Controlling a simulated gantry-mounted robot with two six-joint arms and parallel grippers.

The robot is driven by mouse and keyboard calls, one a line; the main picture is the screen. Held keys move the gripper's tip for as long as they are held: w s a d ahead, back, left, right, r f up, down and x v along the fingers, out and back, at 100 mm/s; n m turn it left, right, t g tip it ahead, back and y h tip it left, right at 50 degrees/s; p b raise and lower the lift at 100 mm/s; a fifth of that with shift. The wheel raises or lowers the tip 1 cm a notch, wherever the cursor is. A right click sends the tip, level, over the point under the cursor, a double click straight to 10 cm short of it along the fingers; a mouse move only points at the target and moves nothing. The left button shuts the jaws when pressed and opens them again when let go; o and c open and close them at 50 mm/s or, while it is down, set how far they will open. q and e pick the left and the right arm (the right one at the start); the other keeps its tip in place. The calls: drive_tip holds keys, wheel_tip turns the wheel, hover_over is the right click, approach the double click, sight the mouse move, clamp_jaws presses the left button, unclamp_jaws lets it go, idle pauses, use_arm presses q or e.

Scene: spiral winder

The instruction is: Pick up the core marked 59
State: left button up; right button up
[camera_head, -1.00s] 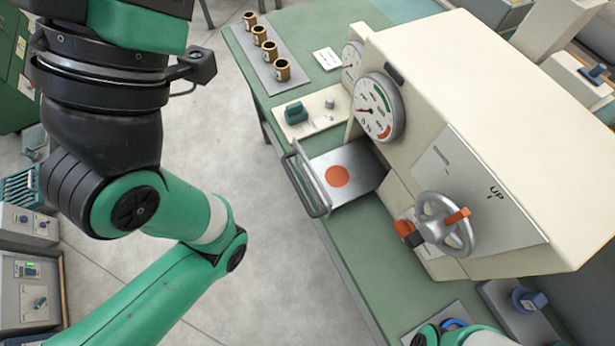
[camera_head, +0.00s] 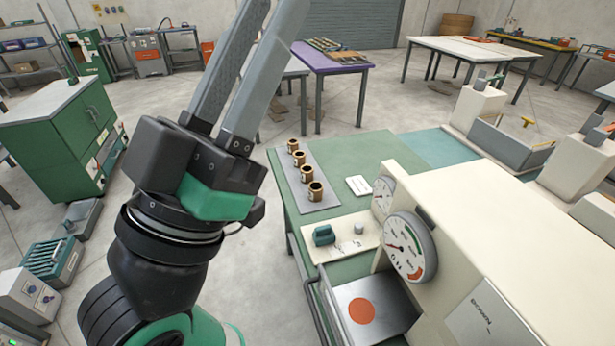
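Several small brown cores stand upright in a row on a grey strip (camera_head: 312,160) at the near left end of the green bench. From back to front I see one core (camera_head: 292,146), another (camera_head: 298,159), another (camera_head: 307,173) and the nearest (camera_head: 315,191). Pale labels show on them, but the markings are too small to read, so I cannot tell which is 59. My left gripper (camera_head: 262,35) is raised left of the cores, its fingers pointing up and apart, with nothing visible between them; the fingertips reach the top edge. My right gripper is out of view.
The cream winder housing (camera_head: 460,215) with two dials (camera_head: 410,246) stands right of the cores. A white card (camera_head: 358,186) lies beside the strip.

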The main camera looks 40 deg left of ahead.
use_arm(q)
drive_tip(key=o, duration=1.1)
